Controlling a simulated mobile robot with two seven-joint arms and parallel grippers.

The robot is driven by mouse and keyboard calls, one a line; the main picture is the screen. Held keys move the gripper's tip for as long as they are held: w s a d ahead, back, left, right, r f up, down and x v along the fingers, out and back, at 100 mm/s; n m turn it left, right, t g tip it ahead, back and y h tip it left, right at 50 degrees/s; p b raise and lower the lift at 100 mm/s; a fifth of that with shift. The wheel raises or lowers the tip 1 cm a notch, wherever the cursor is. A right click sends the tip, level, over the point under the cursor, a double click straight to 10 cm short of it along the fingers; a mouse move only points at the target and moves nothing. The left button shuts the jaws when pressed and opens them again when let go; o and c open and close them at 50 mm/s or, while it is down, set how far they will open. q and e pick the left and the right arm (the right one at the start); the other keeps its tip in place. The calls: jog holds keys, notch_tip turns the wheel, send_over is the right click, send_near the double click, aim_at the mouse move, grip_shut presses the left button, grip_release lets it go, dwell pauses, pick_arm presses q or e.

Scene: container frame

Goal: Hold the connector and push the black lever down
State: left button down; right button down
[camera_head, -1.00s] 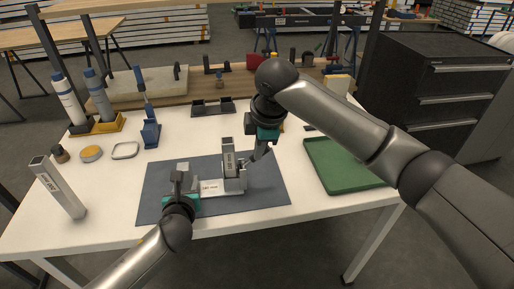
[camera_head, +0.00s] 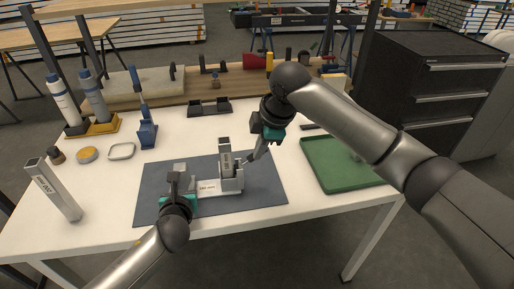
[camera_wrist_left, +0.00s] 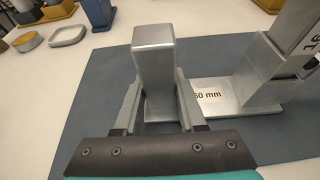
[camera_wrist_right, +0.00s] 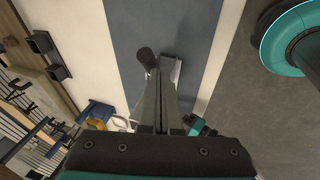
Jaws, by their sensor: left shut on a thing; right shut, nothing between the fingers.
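The silver metal connector (camera_head: 208,188) lies on the dark mat, with a "160 mm" label on its base. My left gripper (camera_head: 178,185) is shut on its upright grey post (camera_wrist_left: 154,55), one finger on each side. At its right end stands a taller upright block (camera_head: 226,150) with a dark face. My right gripper (camera_head: 250,158) is shut and empty, its tips close to the right of that block. In the right wrist view a dark rounded end (camera_wrist_right: 147,57), probably the black lever, shows just beyond the fingertips. Whether they touch it I cannot tell.
A green tray (camera_head: 345,180) lies right of the mat (camera_head: 262,192). A blue stand (camera_head: 148,130), a yellow disc (camera_head: 87,155) and a black holder (camera_head: 209,107) stand behind.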

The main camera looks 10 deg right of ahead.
jog(key=d+f+y, duration=0.2)
jog(key=d+f, duration=0.1)
jog(key=shift+f+m+y, duration=0.2)
jog(key=shift+m+y, duration=0.1)
jog(key=shift+y, duration=0.1)
dwell(0.3)
jog(key=shift+a+r, duration=0.35)
jog(key=shift+a, duration=0.3)
jog(key=shift+s+r, duration=0.1)
